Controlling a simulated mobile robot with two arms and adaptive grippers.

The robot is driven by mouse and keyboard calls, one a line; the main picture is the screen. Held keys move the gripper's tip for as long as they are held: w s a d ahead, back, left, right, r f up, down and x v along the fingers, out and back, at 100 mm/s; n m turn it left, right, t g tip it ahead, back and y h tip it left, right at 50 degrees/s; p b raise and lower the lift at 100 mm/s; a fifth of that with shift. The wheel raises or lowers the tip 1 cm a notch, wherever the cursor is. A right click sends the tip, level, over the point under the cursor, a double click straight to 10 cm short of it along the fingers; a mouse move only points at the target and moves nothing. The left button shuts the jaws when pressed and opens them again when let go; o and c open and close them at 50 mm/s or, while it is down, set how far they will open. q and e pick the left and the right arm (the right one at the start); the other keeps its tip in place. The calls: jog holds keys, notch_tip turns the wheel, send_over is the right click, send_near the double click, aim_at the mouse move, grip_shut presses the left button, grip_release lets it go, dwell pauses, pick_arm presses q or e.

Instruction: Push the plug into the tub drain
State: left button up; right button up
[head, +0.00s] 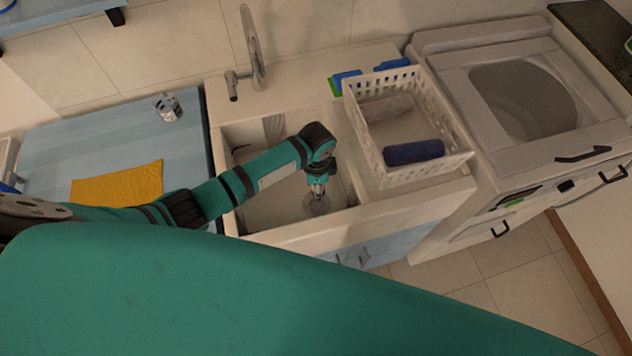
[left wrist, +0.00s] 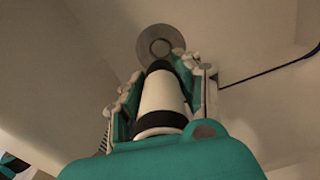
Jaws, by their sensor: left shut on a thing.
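The tub (head: 285,215) is a pale sink basin set in the counter. Its drain shows in the left wrist view as a grey disc with a round centre (left wrist: 160,46), on the tub floor ahead of the fingertips. In the head view the grey disc (head: 316,206) lies just below my left gripper (head: 318,190), which points down inside the tub. In the left wrist view my left gripper (left wrist: 165,95) is shut around a tapered white piece with black bands (left wrist: 160,97), which looks like the plug. Its tip seems close to the drain; contact is not clear. My right gripper is not in view.
A tall faucet (head: 252,50) stands behind the tub. A white basket (head: 445,165) with a dark blue roll sits on the right counter, beside a washer (head: 520,95). A yellow cloth (head: 118,184) lies on the left. A dark cord (left wrist: 270,72) runs right from near the gripper.

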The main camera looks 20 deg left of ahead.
aim_at(315, 206)
pick_arm(q)
jog(key=shift+a+f, duration=0.1)
jog(key=shift+s+a+p, duration=0.1)
jog(key=shift+a+p, duration=0.05)
jog(key=shift+p, duration=0.3)
jog(key=shift+f+b, duration=0.8)
jog(key=shift+f, duration=0.05)
jog(key=shift+f+b, duration=1.35)
jog(key=shift+f, duration=0.75)
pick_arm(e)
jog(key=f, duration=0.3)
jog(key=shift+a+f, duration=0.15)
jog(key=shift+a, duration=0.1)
pick_arm(q)
jog(key=shift+f+b, duration=0.5)
jog(key=shift+f, duration=0.25)
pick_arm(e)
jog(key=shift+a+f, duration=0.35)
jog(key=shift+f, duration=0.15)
pick_arm(q)
jog(key=shift+f+b, duration=0.45)
jog(key=shift+f, duration=0.3)
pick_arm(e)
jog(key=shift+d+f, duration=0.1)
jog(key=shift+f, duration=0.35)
pick_arm(q)
jog(key=shift+r, duration=0.1)
